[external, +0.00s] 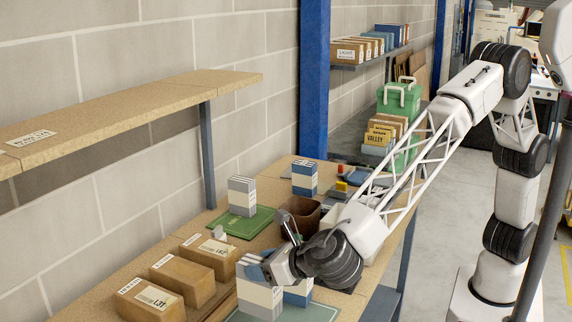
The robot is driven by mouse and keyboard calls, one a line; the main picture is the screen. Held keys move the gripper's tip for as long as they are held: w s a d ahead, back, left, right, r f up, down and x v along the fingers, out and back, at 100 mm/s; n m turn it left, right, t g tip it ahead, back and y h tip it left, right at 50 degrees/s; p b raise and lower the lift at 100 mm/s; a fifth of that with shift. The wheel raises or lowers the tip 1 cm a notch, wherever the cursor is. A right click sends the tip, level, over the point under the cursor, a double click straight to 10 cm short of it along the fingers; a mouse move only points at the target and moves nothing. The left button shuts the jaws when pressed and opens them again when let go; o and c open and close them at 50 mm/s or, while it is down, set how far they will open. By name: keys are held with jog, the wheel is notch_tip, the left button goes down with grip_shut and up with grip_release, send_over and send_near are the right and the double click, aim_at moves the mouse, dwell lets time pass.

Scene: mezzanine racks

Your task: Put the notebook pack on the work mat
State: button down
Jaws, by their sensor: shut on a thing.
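My gripper (268,265) is low over the front of the bench, shut on the top of a white and grey-blue notebook pack (260,300). The pack looks upright; I cannot tell whether it touches the surface below. A similar blue and white pack (298,293) stands close to its right, partly behind my wrist. A dark green work mat (262,216) lies farther back with a grey and white pack (242,197) standing on it. A paler green mat (318,313) shows at the bottom edge, partly hidden by the packs.
Several cardboard boxes (183,281) stand in a row to the left. A brown bin (303,212) and another blue and white pack (304,178) are farther back. A wooden shelf (130,110) overhangs the left. A blue post (314,80) rises behind the bench.

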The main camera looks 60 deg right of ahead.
aim_at(264, 300)
jog(key=shift+f, duration=0.1)
jog(key=shift+f, duration=2.35)
jog(key=shift+f, duration=2.6)
jog(key=shift+c, duration=2)
grip_release()
jog(key=shift+f, duration=0.1)
jog(key=shift+r, duration=0.2)
jog(key=v, duration=1.2)
